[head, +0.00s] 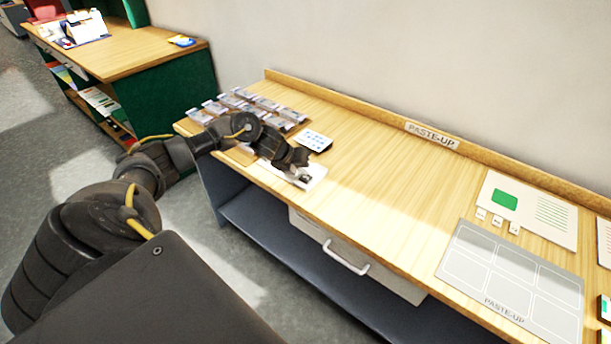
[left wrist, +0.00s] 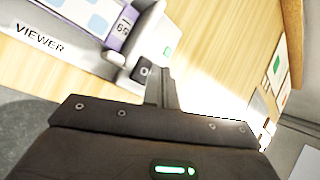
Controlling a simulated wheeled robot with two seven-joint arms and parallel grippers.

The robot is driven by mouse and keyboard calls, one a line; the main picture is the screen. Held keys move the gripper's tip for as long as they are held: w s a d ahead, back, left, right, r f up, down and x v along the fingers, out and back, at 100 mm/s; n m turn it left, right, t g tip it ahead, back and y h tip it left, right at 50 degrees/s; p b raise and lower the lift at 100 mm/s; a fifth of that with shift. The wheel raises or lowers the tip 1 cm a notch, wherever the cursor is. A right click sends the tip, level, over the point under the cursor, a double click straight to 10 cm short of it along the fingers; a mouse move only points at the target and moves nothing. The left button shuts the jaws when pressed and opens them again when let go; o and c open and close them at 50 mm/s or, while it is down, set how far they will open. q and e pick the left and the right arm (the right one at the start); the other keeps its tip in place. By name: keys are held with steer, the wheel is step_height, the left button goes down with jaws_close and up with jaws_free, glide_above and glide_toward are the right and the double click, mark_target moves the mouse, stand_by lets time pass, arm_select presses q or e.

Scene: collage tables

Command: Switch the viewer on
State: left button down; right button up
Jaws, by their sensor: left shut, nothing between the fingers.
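The viewer (left wrist: 83,60) is a pale device with its name on the front edge, at the left of the left wrist view. A purple and white sheet marked with a number lies on it. A small grey piece with a round dark mark (left wrist: 143,72) sits at its near corner, beside my fingertips. A small green patch (left wrist: 167,51) shows just beyond. In the head view the viewer's pale surface (head: 316,172) is partly hidden by my gripper. My left gripper (head: 303,177) is shut and empty, at the viewer. Contact with it is unclear. My right gripper is out of view.
The paste-up table (head: 375,185) has a raised back edge. Several clear packets (head: 240,98) and a dotted card (head: 314,140) lie near the viewer. A grey layout board (head: 480,270) and printed sheets lie at the right. The table's middle is clear.

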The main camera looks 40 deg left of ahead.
mark_target(305, 178)
arm_select(q)
step_height(305, 178, up, 6)
steer(key=p, duration=0.4)
steer(key=shift+p, duration=0.35)
